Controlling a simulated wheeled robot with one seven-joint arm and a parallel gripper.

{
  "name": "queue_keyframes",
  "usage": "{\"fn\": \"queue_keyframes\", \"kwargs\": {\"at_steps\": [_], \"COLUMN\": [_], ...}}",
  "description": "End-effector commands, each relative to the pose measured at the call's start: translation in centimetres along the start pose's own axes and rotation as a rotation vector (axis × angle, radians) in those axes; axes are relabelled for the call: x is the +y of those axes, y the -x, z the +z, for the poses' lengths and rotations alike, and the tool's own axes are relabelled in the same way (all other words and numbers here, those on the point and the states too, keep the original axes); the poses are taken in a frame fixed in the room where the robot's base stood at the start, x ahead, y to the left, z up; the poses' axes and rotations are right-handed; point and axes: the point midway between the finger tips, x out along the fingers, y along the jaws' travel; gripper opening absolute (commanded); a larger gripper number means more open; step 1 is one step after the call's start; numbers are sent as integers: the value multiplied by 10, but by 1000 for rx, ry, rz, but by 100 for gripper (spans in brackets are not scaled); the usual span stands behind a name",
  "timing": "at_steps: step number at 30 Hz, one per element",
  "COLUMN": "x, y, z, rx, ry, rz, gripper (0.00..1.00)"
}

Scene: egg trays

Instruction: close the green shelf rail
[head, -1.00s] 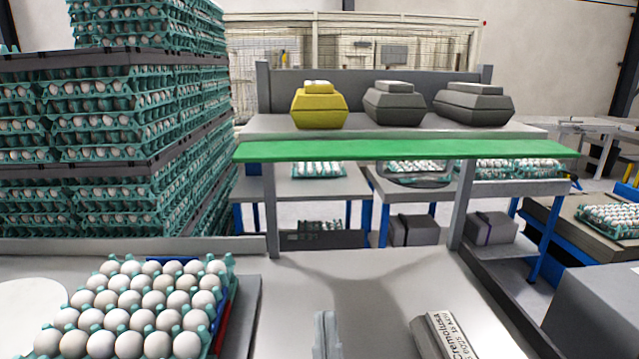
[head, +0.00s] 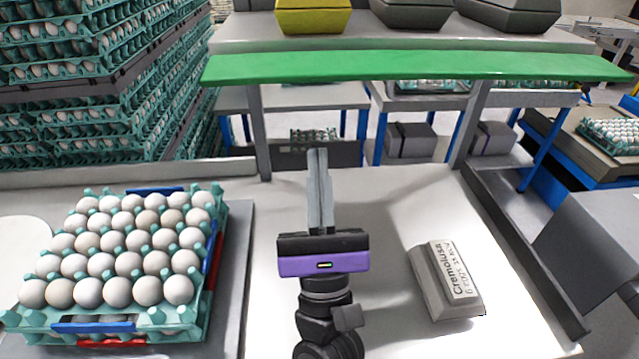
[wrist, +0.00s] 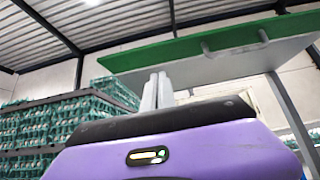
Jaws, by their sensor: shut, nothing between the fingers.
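The green shelf rail (head: 420,68) runs along the front edge of the raised shelf in the head view and lies out flat, tilted slightly. In the wrist view the green rail (wrist: 200,45) is seen from below, with a small handle-like bar on its underside. My gripper (head: 318,160) is shut and empty, its fingers pointing up and forward. It is below and in front of the rail, apart from it. In the wrist view the fingertips (wrist: 157,80) appear just under the rail's left part.
The shelf (head: 390,38) bears a yellow carton (head: 313,16) and two grey cartons. A tray of eggs (head: 110,335) lies on the table at left. A grey labelled carton (head: 447,285) lies at right. Stacked egg trays (head: 100,100) stand at back left. Posts hold the shelf.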

Motion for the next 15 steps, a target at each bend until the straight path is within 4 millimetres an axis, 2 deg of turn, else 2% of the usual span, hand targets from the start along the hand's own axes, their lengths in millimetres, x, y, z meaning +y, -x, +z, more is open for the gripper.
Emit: {"fn": "queue_keyframes", "kwargs": {"at_steps": [1,6,9,15], "x": [0,0,0,0], "y": [-15,-46,-56,-66], "z": [3,3,16,27], "rx": [-2,-1,0,1], "ry": [0,-1,-1,0], "rz": [-2,-1,-1,1], "gripper": [0,0,0,0]}}
